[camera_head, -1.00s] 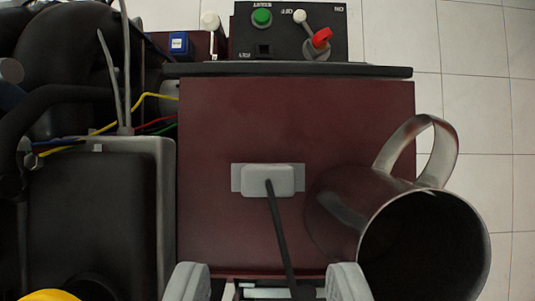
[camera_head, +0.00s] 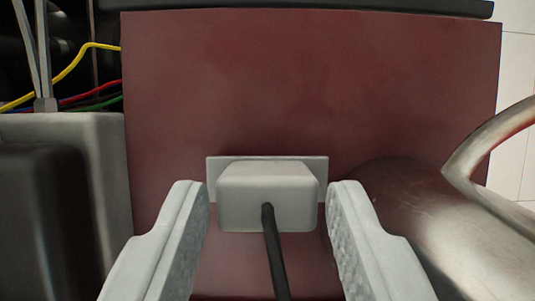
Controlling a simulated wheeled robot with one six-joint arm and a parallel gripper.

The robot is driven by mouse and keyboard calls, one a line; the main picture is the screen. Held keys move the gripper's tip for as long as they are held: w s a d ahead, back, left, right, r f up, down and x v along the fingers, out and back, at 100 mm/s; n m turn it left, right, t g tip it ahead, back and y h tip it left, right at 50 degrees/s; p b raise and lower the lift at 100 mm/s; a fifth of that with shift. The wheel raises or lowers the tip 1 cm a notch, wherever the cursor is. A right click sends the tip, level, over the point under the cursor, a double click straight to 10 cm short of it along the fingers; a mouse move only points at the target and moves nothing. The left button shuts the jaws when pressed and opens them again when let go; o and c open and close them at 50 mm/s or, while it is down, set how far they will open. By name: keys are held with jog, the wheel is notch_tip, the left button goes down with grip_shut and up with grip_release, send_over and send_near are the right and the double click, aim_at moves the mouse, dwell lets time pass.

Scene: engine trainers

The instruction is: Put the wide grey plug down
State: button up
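The wide grey plug (camera_head: 268,192) is a light grey block with a wider flat plate at its far side and a black cable (camera_head: 276,258) running from its near face. It is on the dark red surface (camera_head: 300,85), in the middle of the view. My gripper (camera_head: 269,200) is open, with one finger on each side of the plug's body. A narrow gap shows between each finger and the plug. What lies under the plug is hidden.
A metal jug (camera_head: 450,235) with a handle stands close to the right finger. A grey-rimmed black box (camera_head: 105,170) and coloured wires (camera_head: 75,75) are at the left. A black edge bar (camera_head: 300,6) runs along the back. The red surface behind the plug is clear.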

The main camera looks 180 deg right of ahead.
jog(key=shift+c, duration=0.4)
jog(key=c, duration=0.6)
jog(key=shift+r, duration=0.1)
jog(key=shift+c, duration=0.2)
